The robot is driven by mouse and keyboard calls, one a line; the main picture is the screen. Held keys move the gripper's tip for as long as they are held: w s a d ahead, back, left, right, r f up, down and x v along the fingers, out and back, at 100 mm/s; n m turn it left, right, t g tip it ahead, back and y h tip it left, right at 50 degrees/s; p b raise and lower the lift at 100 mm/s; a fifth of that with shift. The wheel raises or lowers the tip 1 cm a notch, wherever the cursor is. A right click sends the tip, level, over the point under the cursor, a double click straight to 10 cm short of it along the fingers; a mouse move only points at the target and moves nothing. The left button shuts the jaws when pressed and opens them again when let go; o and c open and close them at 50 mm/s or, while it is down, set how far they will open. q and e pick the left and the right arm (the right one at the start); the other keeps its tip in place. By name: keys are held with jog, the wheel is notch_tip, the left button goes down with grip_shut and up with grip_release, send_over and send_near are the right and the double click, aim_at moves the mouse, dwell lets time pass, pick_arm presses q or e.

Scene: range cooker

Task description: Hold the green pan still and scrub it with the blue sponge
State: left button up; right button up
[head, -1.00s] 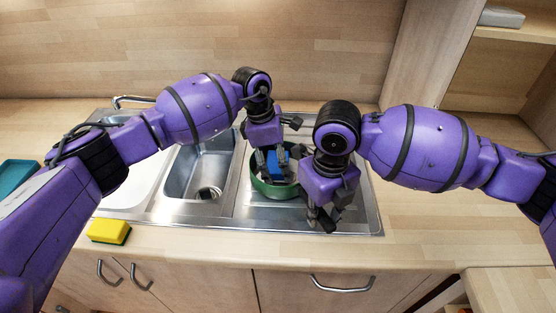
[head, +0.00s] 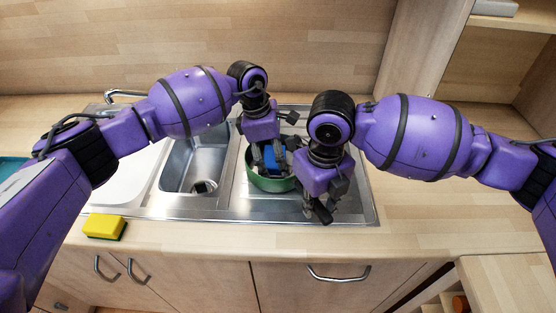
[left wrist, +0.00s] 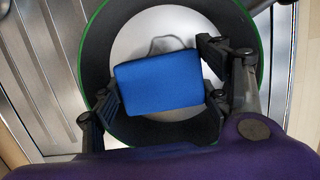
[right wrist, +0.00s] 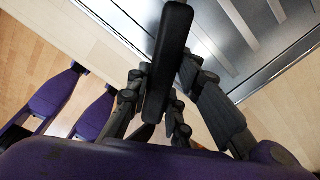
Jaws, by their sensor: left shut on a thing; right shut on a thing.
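The green pan (head: 270,184) sits on the drainboard of the sink, right of the basin. It has a green rim, a dark inner wall and a pale bottom in the left wrist view (left wrist: 85,62). My left gripper (head: 268,165) reaches down into the pan, shut on the blue sponge (left wrist: 160,82), with a finger at each end. The sponge also shows in the head view (head: 274,159). My right gripper (head: 316,208) is shut on the pan's black handle (right wrist: 169,60), at the right of the pan. The sponge's underside is hidden.
The steel sink (head: 225,208) has an empty basin (head: 195,160) left of the pan and a tap (head: 122,94) behind. A yellow sponge (head: 104,227) lies on the front counter. The counter right of the sink (head: 420,215) is clear.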

pick_arm(q)
jog(key=shift+w+a, duration=0.25)
jog(key=shift+w, duration=0.25)
jog(key=shift+s+d, duration=0.5)
jog(key=shift+s, duration=0.35)
jog(key=shift+s+d, duration=0.45)
jog(key=shift+s, duration=0.35)
jog(key=shift+w+a, duration=0.4)
jog(key=shift+w, duration=0.35)
jog(key=shift+w+a, duration=0.4)
jog(key=shift+w, duration=0.3)
jog(key=shift+w+a, duration=0.15)
jog(key=shift+w, duration=0.05)
jog(key=shift+r, duration=0.1)
jog(key=shift+w+r, duration=0.15)
jog(key=shift+r, duration=0.8)
jog(key=shift+d+v, duration=0.25)
jog(key=shift+v, duration=0.7)
jog(key=shift+d+v, duration=0.2)
jog(key=shift+v, duration=0.8)
jog(key=shift+r, duration=0.1)
